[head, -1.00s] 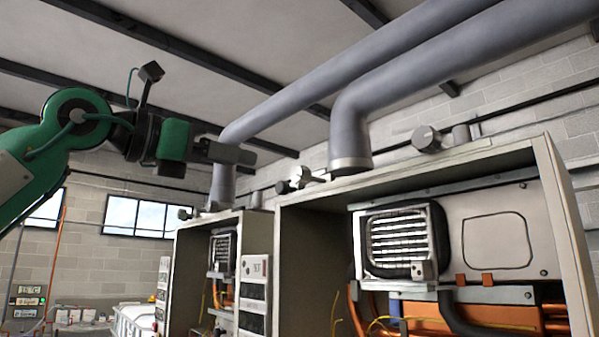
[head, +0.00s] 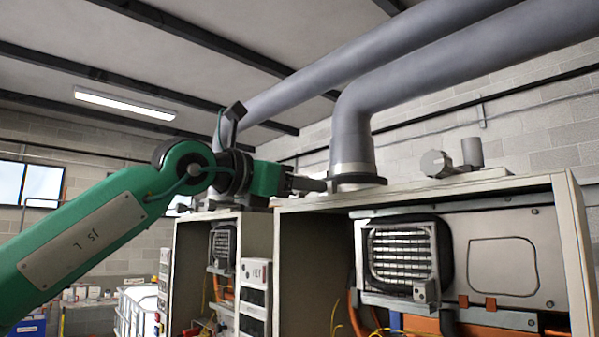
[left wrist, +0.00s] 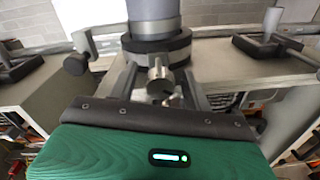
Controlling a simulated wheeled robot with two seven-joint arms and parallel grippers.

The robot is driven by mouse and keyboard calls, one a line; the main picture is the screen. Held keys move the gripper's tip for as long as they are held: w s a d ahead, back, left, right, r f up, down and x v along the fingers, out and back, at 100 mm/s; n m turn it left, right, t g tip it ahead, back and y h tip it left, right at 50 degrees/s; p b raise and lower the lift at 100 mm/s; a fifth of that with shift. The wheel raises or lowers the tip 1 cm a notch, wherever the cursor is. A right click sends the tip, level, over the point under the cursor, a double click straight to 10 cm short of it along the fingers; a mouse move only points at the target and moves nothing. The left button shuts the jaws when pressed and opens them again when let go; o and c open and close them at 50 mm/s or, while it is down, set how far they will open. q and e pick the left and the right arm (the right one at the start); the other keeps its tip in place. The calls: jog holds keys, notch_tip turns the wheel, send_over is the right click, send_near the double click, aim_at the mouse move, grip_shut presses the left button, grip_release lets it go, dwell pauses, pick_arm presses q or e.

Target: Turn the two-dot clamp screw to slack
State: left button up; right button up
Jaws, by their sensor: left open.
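The grey flue pipe (head: 350,130) stands on the right heater, with a dark clamp collar (head: 358,181) around its foot. In the left wrist view the collar (left wrist: 158,50) rings the pipe. A metal clamp screw (left wrist: 159,82) with a winged head sticks out from it towards my camera. My left gripper (head: 327,185) is at the collar's left side in the head view. In the left wrist view its open fingers (left wrist: 158,74) stand on either side of the screw, apart from it as far as I can see. No dot marks can be made out. My right gripper is not in view.
The right heater's cabinet (head: 580,240) is open-fronted, with another heater to its left. A grey round fitting (head: 436,164) stands on the top to the right of the flue. A second large pipe (head: 300,90) runs overhead. A knob (left wrist: 77,64) shows left of the collar.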

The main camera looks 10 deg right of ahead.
pick_arm(q)
jog(key=shift+d, duration=0.1)
jog(key=c, duration=1)
jog(key=shift+o, duration=0.2)
jog(key=shift+f+b, duration=0.1)
jog(key=shift+b, duration=0.45)
jog(key=n+b, duration=0.3)
jog(key=b, duration=0.2)
jog(key=shift+f+n, duration=0.1)
jog(key=shift+n, duration=0.2)
jog(key=shift+n+b, duration=1)
jog(key=shift+b, duration=0.05)
jog(key=shift+w+r+n+t+b, duration=0.1)
jog(key=shift+r+n+t+b, duration=0.2)
jog(key=shift+n+b, duration=0.4)
